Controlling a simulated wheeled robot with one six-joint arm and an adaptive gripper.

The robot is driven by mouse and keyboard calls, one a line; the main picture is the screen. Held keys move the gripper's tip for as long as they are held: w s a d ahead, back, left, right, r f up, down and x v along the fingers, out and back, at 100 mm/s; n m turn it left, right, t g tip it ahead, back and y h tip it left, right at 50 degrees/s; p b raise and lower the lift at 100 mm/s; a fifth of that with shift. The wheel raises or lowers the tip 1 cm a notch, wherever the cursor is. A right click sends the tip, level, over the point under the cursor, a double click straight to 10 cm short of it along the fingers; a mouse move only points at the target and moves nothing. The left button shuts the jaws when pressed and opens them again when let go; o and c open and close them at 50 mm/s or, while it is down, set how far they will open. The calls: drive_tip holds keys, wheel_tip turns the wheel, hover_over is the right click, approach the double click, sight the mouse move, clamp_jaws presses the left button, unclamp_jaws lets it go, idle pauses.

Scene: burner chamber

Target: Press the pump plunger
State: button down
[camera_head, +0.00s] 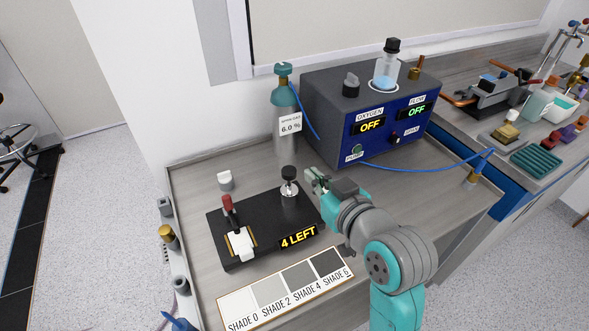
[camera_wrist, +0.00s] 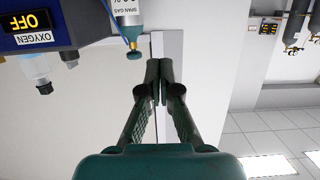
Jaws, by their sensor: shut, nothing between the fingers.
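The pump plunger appears to be the black knob (camera_head: 289,172) on a silver stem, standing upright on the right rear part of a black base plate (camera_head: 262,222). A display on the base's front edge reads "4 LEFT". My gripper (camera_head: 312,178) is just to the right of the knob, at about its height in the picture. I cannot tell whether they touch. In the wrist view my gripper (camera_wrist: 160,68) has its fingers together with nothing between them. The plunger does not show in the wrist view.
A red-handled lever (camera_head: 227,204) and white pad (camera_head: 241,242) are on the base's left. A shade card (camera_head: 287,290) lies in front. The grey-blue analyzer (camera_head: 325,105) and a span gas cylinder (camera_head: 285,110) stand behind; the cylinder also shows in the wrist view (camera_wrist: 130,30). A blue hose (camera_head: 415,168) crosses at right.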

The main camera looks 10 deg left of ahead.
hover_over(290, 183)
drive_tip(key=s+d, duration=0.1)
wheel_tip(290, 183, down, 5)
drive_tip(key=shift+s+f, duration=0.2)
drive_tip(key=shift+f, duration=0.55)
drive_tip(key=shift+f, duration=2.7)
